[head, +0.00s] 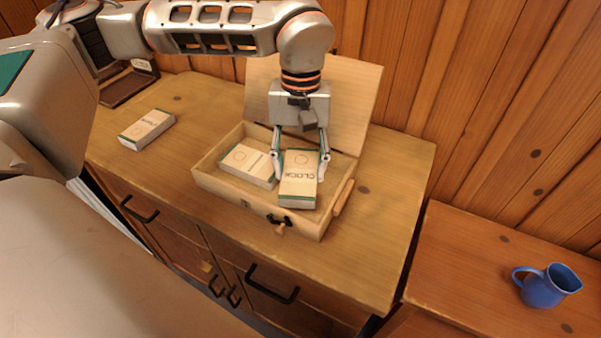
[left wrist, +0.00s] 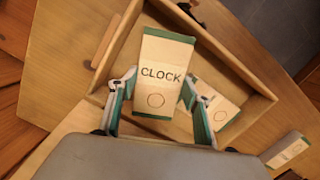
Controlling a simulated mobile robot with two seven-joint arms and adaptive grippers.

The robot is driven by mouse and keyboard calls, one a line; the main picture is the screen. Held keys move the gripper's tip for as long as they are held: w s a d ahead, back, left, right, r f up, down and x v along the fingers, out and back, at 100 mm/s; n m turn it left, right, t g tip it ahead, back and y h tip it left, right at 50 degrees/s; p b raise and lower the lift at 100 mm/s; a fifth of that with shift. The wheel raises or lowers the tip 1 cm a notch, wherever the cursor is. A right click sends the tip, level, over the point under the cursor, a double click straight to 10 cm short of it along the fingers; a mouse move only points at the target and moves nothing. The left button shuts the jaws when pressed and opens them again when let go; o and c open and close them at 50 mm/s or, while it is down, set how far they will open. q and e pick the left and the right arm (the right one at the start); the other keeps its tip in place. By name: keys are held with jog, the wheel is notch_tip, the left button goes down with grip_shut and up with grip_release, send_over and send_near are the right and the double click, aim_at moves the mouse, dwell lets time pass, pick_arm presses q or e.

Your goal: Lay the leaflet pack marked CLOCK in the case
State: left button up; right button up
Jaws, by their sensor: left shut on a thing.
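The leaflet pack marked CLOCK (head: 299,187) is cream with green ends and a small circle. My left gripper (head: 300,168) is shut on its two sides and holds it over the right part of the open wooden case (head: 208,173). In the left wrist view the CLOCK pack (left wrist: 160,88) sits between the fingers of the left gripper (left wrist: 157,98). I cannot tell whether the pack touches the case floor. Another pack (head: 248,166) lies in the case to the left of it, its marking unclear. My right gripper is not in view.
The case lid (head: 345,88) stands open at the back. A third pack (head: 147,129) lies on the cabinet top (head: 395,178), left of the case. A dark tray (head: 130,88) is at the back left. A blue jug (head: 546,286) stands on the lower surface at right.

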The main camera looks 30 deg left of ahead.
aim_at(301, 166)
pick_arm(q)
jog(key=shift+s+f, duration=0.1)
jog(key=shift+f, duration=0.85)
jog(key=shift+c, duration=0.4)
jog(key=shift+f, duration=0.4)
jog(key=c, duration=0.4)
jog(key=o, duration=1.4)
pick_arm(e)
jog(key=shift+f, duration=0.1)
pick_arm(q)
jog(key=shift+r, duration=0.1)
jog(key=shift+r, duration=0.25)
jog(key=r, duration=0.3)
jog(key=w+r+p, duration=0.1)
jog(key=r, duration=0.6)
jog(key=shift+w+a+p, duration=0.2)
jog(key=shift+a+p, duration=0.05)
jog(key=shift+p, duration=0.05)
jog(key=shift+r, duration=0.75)
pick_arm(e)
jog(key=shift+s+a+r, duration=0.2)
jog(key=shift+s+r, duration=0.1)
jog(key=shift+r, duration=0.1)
